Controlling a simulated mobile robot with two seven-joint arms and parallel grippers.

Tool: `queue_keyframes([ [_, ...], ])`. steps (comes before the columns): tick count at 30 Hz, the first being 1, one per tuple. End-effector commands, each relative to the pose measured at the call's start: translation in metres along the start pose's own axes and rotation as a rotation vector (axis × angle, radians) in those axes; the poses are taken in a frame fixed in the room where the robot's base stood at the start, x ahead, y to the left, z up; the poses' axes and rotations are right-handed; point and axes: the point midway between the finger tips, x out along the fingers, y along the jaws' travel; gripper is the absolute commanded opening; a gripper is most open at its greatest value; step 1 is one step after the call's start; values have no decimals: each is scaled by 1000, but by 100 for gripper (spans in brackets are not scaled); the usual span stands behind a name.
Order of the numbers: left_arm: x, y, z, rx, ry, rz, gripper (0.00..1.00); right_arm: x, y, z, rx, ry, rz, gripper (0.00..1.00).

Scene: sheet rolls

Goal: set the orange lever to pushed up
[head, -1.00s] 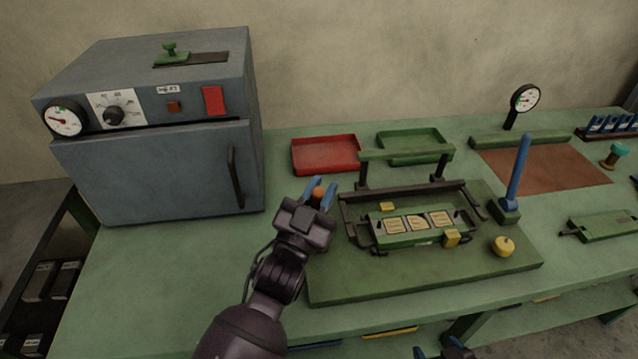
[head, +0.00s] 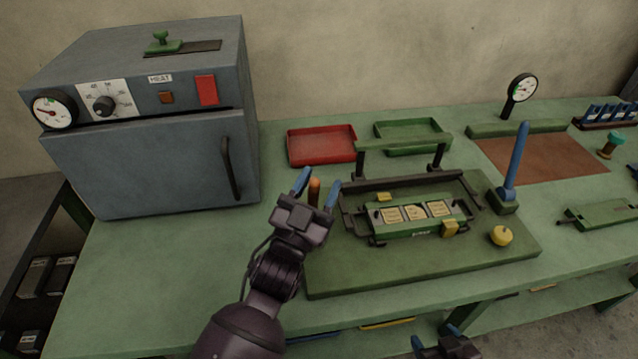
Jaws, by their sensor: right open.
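The orange lever (head: 314,191) shows as a short upright rod at the left end of the green fixture (head: 420,272). My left gripper (head: 318,187) is at the lever, with its blue fingers spread on either side of it. A gap shows between the lever and each finger. The gripper body hides the lever's lower part and its mount. My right gripper (head: 436,336) is open and empty at the bottom edge, low in front of the bench and far from the lever.
A grey oven (head: 150,160) stands at the left. A red tray (head: 321,146) and a green tray (head: 412,133) lie behind the fixture. A tall blue handle (head: 517,160) and a yellow knob (head: 501,236) are on its right. The bench left of my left gripper is clear.

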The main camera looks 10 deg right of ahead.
Motion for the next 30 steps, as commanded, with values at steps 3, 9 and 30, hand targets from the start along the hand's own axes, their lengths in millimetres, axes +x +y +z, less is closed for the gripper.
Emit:
queue_keyframes([
  [3,0,0,0,0,-1,0,46,0,0,0,0,0,0,70],
  [9,-16,0,2,-1,-4,-1,46,0,0,1,0,-1,0,70],
  [30,-108,0,0,0,0,0,46,3,-3,1,7,1,-1,70],
])
